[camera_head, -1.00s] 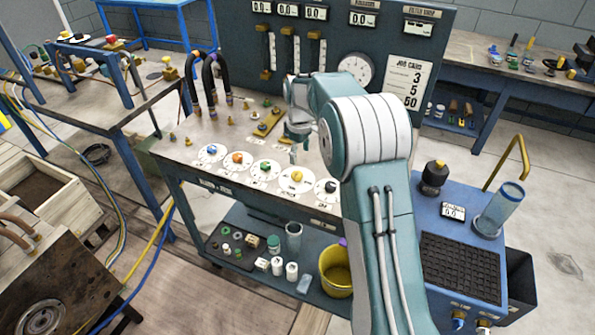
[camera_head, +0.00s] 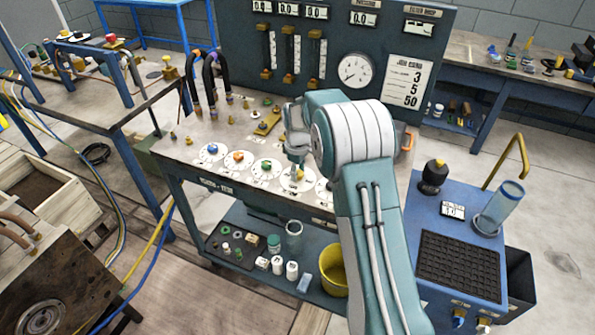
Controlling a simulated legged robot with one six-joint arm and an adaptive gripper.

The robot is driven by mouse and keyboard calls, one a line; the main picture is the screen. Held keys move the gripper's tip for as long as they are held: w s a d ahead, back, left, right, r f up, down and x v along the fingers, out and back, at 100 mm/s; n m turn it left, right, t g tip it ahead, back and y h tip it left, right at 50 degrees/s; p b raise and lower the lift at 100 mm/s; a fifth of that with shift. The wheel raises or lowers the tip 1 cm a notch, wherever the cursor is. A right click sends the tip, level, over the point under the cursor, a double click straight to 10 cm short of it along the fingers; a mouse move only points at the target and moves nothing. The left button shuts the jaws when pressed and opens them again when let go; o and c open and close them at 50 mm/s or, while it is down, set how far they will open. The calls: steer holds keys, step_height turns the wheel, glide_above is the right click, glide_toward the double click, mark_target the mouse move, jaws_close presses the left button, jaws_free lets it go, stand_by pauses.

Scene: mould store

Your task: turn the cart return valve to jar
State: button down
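A row of valve knobs on round white dials runs along the front of the cart top (camera_head: 180,152): a blue knob (camera_head: 212,149), an orange knob (camera_head: 238,156), a green knob (camera_head: 266,165) and a yellow knob (camera_head: 299,176). The labels are too small to read, so I cannot tell which is the cart return valve. My gripper (camera_head: 297,168) points down at the yellow knob and partly covers it. Whether its fingers are open or touch the knob is not clear. The dial to the right (camera_head: 322,190) is mostly hidden behind my arm.
A panel (camera_head: 240,60) with flow tubes and a round gauge (camera_head: 355,71) stands behind the knobs. Black hoses (camera_head: 209,80) rise at the left of the cart top. The lower shelf holds small jars and a yellow bucket (camera_head: 331,275). A blue unit (camera_head: 425,215) stands at right.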

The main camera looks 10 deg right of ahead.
steer(key=shift+w+m, duration=0.1)
steer(key=shift+m, duration=0.2)
steer(key=m, duration=0.3)
steer(key=shift+m, duration=0.3)
steer(key=m, duration=0.4)
steer(key=shift+m, duration=0.3)
steer(key=m, duration=0.4)
steer(key=shift+m, duration=2.5)
steer(key=shift+c, duration=1.3)
jaws_free()
steer(key=shift+f, duration=0.1)
